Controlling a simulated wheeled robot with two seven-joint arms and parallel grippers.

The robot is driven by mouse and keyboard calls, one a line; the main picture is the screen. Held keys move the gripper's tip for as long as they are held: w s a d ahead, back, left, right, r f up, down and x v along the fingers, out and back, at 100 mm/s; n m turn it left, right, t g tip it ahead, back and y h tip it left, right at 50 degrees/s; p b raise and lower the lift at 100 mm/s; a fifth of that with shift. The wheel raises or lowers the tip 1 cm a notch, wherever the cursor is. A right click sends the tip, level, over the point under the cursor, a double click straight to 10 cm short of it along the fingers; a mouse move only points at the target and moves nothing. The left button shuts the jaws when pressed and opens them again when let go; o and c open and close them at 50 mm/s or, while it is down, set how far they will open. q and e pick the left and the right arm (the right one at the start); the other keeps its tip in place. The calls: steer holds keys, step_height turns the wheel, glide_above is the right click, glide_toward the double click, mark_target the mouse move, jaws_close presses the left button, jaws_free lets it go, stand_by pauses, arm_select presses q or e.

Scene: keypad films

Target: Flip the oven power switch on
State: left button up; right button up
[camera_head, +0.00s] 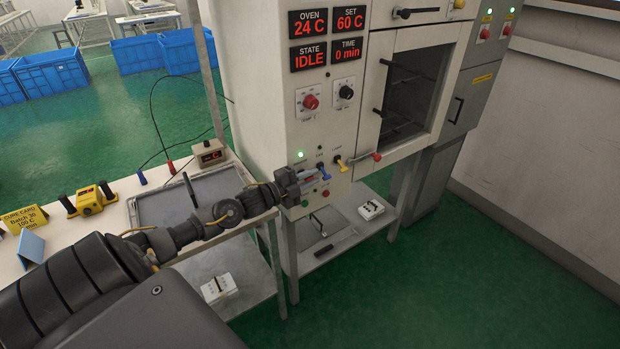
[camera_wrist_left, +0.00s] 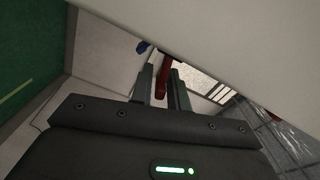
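The oven (camera_head: 330,110) is a tall pale cabinet with lit red displays reading OVEN 24 C, SET 60 C, STATE IDLE and TIME 0 min. A green lamp (camera_head: 300,154) is lit on its lower front. My left gripper (camera_head: 312,176) is close to the panel below that lamp and hides part of it, so I cannot make out the power switch. In the left wrist view, my two fingers (camera_wrist_left: 163,90) are apart, with a dark red piece (camera_wrist_left: 163,74) showing between their tips; whether they touch it is unclear. My right gripper is not in view.
A red-tipped handle (camera_head: 376,157) sticks out farther right. The oven door (camera_head: 412,85) has a dark window. A bench with a grey tray (camera_head: 150,212) stands left.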

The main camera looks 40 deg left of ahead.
arm_select(q)
jaws_close()
steer(key=shift+r+n+p, duration=0.45)
steer(key=shift+n+p, duration=0.15)
steer(key=shift+p, duration=0.05)
steer(key=shift+a+r+n+p, duration=0.15)
steer(key=shift+n+p, duration=0.15)
steer(key=shift+n, duration=0.6)
steer(key=shift+o, duration=1.9)
jaws_free()
